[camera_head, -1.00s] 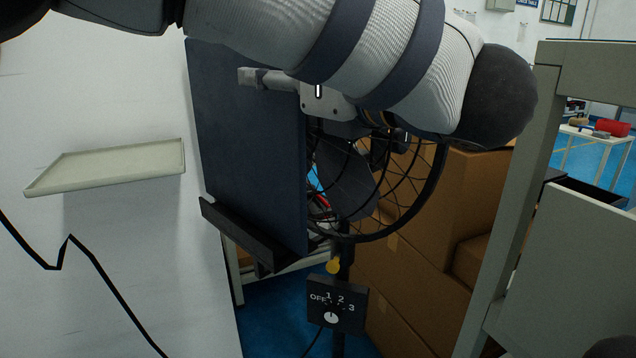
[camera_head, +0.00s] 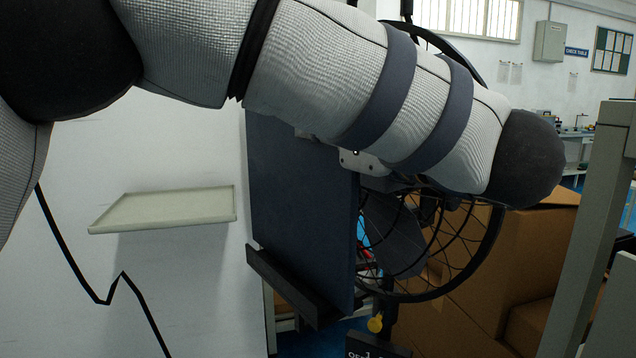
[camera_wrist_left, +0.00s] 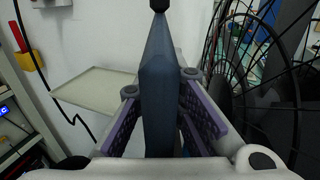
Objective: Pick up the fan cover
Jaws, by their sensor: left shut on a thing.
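The fan cover (camera_head: 300,210) is a flat, dark blue-grey panel standing upright beside the fan in the head view. In the left wrist view the fan cover (camera_wrist_left: 157,95) is seen edge-on, running between the two purple-padded fingers of my left gripper (camera_wrist_left: 160,100). The gripper is shut on it. In the head view my left arm crosses above the panel and hides most of the gripper. The panel's lower edge is at a black ledge (camera_head: 285,285); I cannot tell if it rests there. My right gripper is out of view.
The fan (camera_head: 440,250), with a black wire guard, stands close to the panel's right. A pale wall shelf (camera_head: 165,210) is at left. Cardboard boxes (camera_head: 540,250) are stacked behind the fan, and a grey frame post (camera_head: 590,230) stands at right.

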